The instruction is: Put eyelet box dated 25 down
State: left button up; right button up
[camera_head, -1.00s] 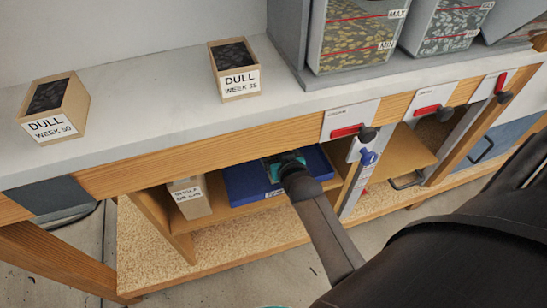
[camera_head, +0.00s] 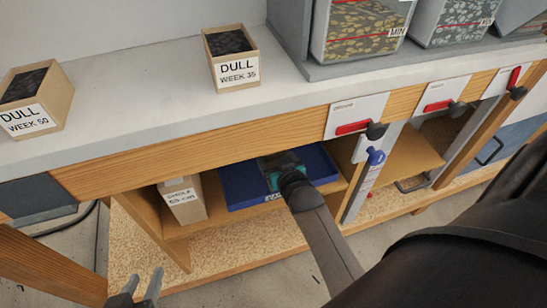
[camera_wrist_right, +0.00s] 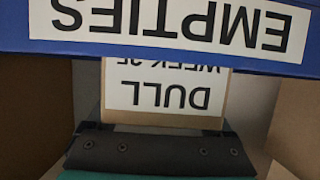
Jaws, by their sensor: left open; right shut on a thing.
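The eyelet box (camera_wrist_right: 165,95) is kraft-coloured with a white label reading "DULL" and a partly hidden week line, upside down in the right wrist view. My right gripper (camera_wrist_right: 165,140) is shut on it. The lower part of the box is behind the front wall of the blue tray (camera_wrist_right: 20,28), labelled "EMPTIES"; I cannot tell whether it touches the tray floor. In the head view the right gripper (camera_head: 282,168) reaches under the bench over the blue tray (camera_head: 240,190) and hides the box. My left gripper (camera_head: 141,284) is open and empty at the lower left.
A labelled carton (camera_head: 184,202) stands left of the tray on the shelf. Boxes "WEEK 50" (camera_head: 45,95) and "WEEK 35" (camera_head: 228,62) stand on the bench top (camera_head: 150,100), near bins of eyelets (camera_head: 360,30). Red-handled latches (camera_head: 352,127) line the bench's front edge.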

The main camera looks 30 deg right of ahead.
pick_arm(q)
jog(key=shift+w+d, duration=0.25)
jog(key=shift+d, duration=0.05)
pick_arm(e)
jog(key=shift+f, duration=0.15)
jog(key=shift+f, duration=0.1)
pick_arm(q)
jog(key=shift+d+r+t+h, duration=0.1)
jog(key=shift+t+h, duration=0.2)
pick_arm(e)
jog(key=o, duration=1.2)
